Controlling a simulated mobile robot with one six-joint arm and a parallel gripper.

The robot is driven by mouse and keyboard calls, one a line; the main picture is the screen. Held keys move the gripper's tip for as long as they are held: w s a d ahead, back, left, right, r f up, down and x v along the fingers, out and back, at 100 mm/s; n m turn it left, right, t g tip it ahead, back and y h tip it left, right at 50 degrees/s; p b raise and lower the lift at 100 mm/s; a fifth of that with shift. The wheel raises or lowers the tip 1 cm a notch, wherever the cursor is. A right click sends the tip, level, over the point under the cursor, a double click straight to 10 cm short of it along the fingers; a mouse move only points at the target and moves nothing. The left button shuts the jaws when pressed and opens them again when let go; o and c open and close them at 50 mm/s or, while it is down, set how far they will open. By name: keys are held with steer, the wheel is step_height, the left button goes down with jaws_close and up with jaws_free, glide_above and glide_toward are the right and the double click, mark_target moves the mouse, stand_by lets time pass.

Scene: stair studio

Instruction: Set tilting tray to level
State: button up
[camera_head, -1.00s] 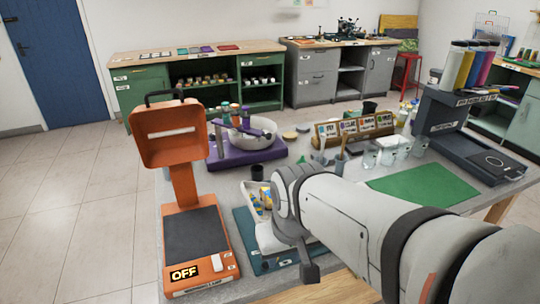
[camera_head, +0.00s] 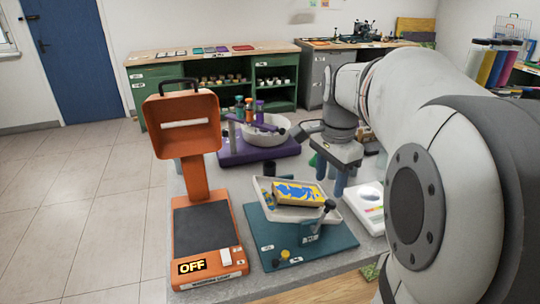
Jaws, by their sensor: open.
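The white tilting tray (camera_head: 285,214) stands on a teal base (camera_head: 268,240) in front of me. It looks tilted, though the exact slope is hard to judge. A blue and yellow patterned block (camera_head: 298,195) lies in it. A dark knob (camera_head: 329,205) shows at the tray's right front, and a small yellow knob (camera_head: 284,254) sits low on the base. My gripper (camera_head: 331,177) points down just behind the tray's right side. Its bluish fingers are apart, with nothing seen between them. It appears clear of the tray, but the gap is hard to judge.
An orange device marked OFF (camera_head: 203,240) stands close to the left of the tray. A purple stand with a white bowl (camera_head: 262,138) is behind. A dark cup (camera_head: 269,168) stands behind the tray. A white palette (camera_head: 367,205) lies to the right. My arm hides the right side.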

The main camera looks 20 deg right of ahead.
mark_target(331, 202)
steer(key=shift+w+d+r+m, duration=0.1)
steer(key=shift+w+d+m, duration=0.2)
steer(key=shift+d+m, duration=0.2)
steer(key=shift+w+d+m, duration=0.25)
steer(key=shift+d+m, duration=0.2)
steer(key=shift+m, duration=0.05)
step_height(331, 202, down, 8)
steer(key=shift+r+b, duration=0.25)
steer(key=shift+b, duration=0.2)
steer(key=shift+c, duration=0.3)
jaws_close()
